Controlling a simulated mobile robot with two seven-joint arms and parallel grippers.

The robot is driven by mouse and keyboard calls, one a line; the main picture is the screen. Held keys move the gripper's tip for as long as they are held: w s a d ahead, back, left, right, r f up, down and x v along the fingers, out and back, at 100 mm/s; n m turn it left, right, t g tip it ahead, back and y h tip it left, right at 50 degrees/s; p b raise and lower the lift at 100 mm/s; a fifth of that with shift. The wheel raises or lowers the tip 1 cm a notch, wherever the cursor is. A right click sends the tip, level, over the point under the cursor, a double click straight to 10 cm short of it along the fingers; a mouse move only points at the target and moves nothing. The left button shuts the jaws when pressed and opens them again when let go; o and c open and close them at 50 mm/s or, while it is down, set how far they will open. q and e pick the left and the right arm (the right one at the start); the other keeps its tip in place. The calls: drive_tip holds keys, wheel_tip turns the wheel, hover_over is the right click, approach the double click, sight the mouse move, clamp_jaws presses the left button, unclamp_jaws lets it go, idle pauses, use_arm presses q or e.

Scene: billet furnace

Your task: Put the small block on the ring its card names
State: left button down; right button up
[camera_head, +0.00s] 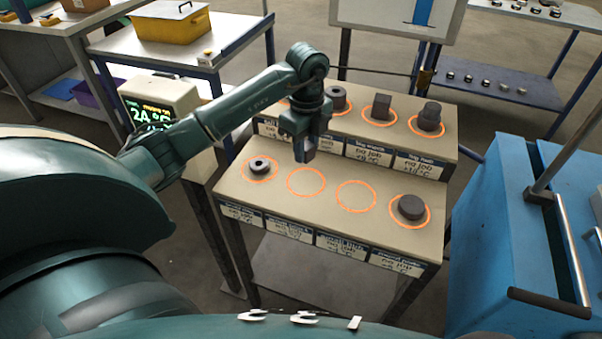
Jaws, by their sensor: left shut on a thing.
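My left gripper (304,155) hangs over the front step of the bench, above and behind an empty orange ring (306,194). It is shut on the small block, a dark piece mostly hidden between its fingers. To the right is a second empty ring (356,209). My right gripper is not in view.
The raised back step holds a round piece (336,99), a larger block (381,107) and a stacked piece (429,118) on rings; my arm hides its left end. A blue cabinet (520,220) stands at right, a temperature display (158,103) at left.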

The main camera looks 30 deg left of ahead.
sight(306, 182)
use_arm(q)
wheel_tip(306, 182, down, 8)
drive_tip(key=shift+r, duration=0.25)
drive_tip(key=shift+f, duration=0.2)
drive_tip(key=c, duration=1.1)
unclamp_jaws()
